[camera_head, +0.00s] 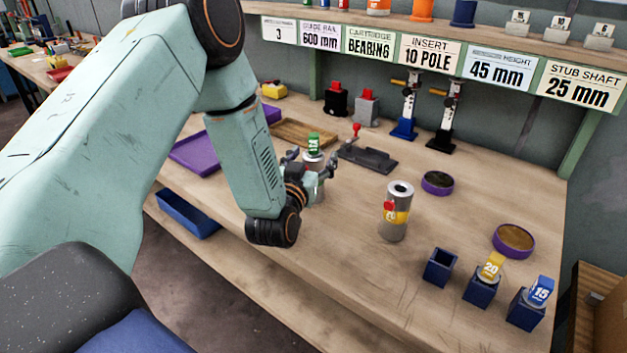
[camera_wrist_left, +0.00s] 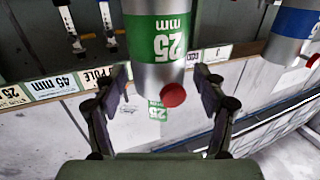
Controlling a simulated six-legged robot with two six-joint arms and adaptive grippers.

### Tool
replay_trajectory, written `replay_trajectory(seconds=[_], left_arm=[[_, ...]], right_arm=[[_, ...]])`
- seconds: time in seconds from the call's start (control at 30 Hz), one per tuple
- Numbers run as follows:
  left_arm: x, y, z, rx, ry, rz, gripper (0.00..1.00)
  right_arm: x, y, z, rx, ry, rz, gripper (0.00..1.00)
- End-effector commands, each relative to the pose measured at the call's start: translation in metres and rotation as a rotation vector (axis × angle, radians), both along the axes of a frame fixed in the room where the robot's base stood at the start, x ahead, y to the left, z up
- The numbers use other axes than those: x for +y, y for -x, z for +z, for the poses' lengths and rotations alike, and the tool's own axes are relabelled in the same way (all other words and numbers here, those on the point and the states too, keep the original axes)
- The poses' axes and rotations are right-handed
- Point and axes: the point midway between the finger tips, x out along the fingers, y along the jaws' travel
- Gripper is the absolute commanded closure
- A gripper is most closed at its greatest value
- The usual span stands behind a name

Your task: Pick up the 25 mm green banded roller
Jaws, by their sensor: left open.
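The green banded roller is a metal cylinder with a green "25 mm" band. It fills the upper middle of the left wrist view (camera_wrist_left: 158,72), with a red knob at its end. In the head view, its metal body (camera_head: 313,163) is partly hidden by my left gripper (camera_head: 310,170), and a green "25" tag (camera_head: 314,142) shows at its top. My left gripper is open, with its fingers on either side of the roller in the left wrist view (camera_wrist_left: 160,85). I cannot tell whether they touch it. My right gripper is not in view.
A yellow-banded roller (camera_head: 396,218) stands to the right. A blue-banded roller (camera_wrist_left: 290,30) shows in the wrist view. A black fixture (camera_head: 368,158) lies behind the gripper, and small blue holders (camera_head: 440,268) stand at front right.

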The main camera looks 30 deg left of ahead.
Motion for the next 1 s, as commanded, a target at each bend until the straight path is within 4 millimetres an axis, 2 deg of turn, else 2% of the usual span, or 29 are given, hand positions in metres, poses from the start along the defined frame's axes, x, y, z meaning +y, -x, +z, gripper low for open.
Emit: replay_trajectory(seconds=[0.1,0.3,1.0], left_arm=[[0.0019,-0.0068,0.0001,-0.001,0.000,0.000,0.29],[0.0021,-0.0084,0.0001,0.001,0.000,0.000,0.29],[0.0021,-0.0082,0.0002,0.000,0.000,0.000,0.88]], right_arm=[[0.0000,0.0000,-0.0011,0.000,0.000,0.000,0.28],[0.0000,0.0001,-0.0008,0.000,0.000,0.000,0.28],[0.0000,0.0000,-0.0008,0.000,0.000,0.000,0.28]])
